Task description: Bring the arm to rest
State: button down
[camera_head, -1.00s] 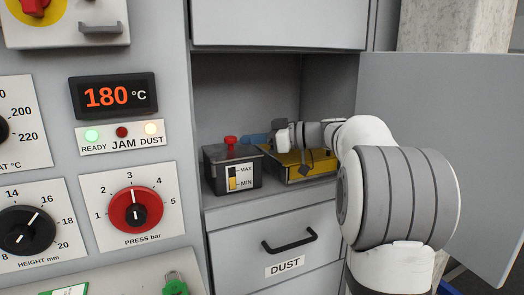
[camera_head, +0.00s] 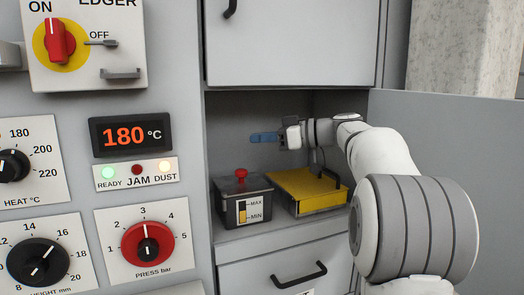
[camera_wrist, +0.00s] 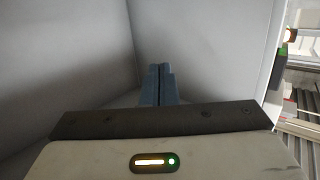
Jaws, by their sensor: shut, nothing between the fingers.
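My gripper (camera_head: 254,138) is in the open compartment, above the shelf, with its blue fingers pointing left. In the wrist view its fingers (camera_wrist: 158,84) are pressed together with nothing between them. My white and grey arm reaches in from the lower right. Below the gripper, a yellow tray (camera_head: 308,188) with a black handle sits on the shelf, apart from the fingers. A dark box (camera_head: 243,199) with a red knob and a MAX/MIN gauge stands left of the tray.
The cabinet door (camera_head: 450,185) stands open at the right. A closed drawer (camera_head: 262,277) is below the shelf. At the left are the display (camera_head: 137,135) reading 180 °C, the red press dial (camera_head: 147,245) and the red switch (camera_head: 53,41). The compartment walls surround the gripper closely.

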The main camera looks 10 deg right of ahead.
jog(key=s+a+f+m+g+h+p, duration=0.2)
jog(key=s+a+m+g+h+p, duration=0.35)
jog(key=s+p, duration=0.65)
jog(key=s+d+f+m+h+p, duration=0.1)
jog(key=s+f+m+h+p, duration=0.1)
jog(key=s+p, duration=0.4)
jog(key=s+d+f+m+h+p, duration=0.2)
jog(key=s+h+p, duration=0.4)
jog(key=s, duration=0.8)
jog(key=shift+s+d+f+m+p, duration=0.25)
jog(key=shift+f+m+p, duration=0.2)
jog(key=shift+f+m, duration=0.55)
